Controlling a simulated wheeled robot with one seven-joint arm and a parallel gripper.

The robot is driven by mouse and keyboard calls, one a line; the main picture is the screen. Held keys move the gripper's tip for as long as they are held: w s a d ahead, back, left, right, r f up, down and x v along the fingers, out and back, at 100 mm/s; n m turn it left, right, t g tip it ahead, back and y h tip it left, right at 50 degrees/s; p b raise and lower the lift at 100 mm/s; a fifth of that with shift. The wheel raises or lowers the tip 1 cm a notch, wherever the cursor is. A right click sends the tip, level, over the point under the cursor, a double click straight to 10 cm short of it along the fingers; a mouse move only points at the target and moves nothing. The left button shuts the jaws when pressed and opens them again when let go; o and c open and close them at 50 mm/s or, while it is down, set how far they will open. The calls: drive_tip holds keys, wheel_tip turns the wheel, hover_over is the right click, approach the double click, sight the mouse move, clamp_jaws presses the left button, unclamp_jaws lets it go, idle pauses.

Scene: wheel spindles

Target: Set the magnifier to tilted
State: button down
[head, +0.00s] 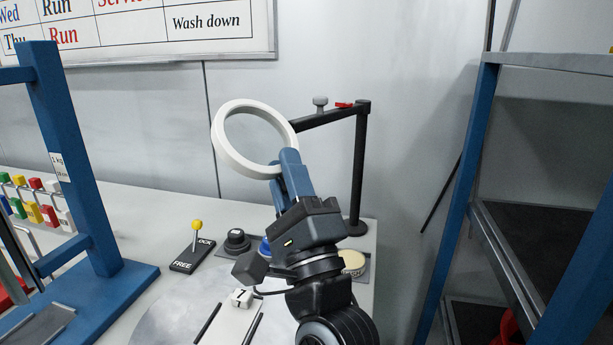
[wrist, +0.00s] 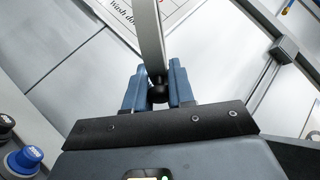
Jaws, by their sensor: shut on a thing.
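The magnifier (head: 222,151) is a white ring on a black stand arm (head: 361,165) in the head view. Its ring is tilted in the picture, with the wall showing through it. In the wrist view the ring (wrist: 149,35) shows nearly edge-on, with a dark round knob (wrist: 157,92) at its near end. My gripper (head: 286,165) is at the ring's lower right edge, its blue fingers shut on the magnifier. In the wrist view my gripper (wrist: 158,88) has a finger on each side of the knob. My fingers hide the join between ring and stand arm.
A lever with a yellow knob (head: 196,225) stands on a plate marked FREE and LOCK. Black (head: 236,240) and blue (head: 265,247) knobs are close by, with a cream round pad (head: 353,262). A blue frame (head: 75,150) stands left; a blue shelf rack (head: 470,190) stands right.

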drive_tip(key=shift+w+f+m+t+h, duration=0.1)
drive_tip(key=shift+f+m+t+h, duration=0.05)
drive_tip(key=shift+m+t+h, duration=0.2)
drive_tip(key=c, duration=1)
unclamp_jaws()
drive_tip(key=b+v, duration=0.3)
drive_tip(key=v, duration=0.4)
drive_tip(key=shift+s+f+b, duration=0.25)
drive_tip(key=shift+s+b, duration=0.05)
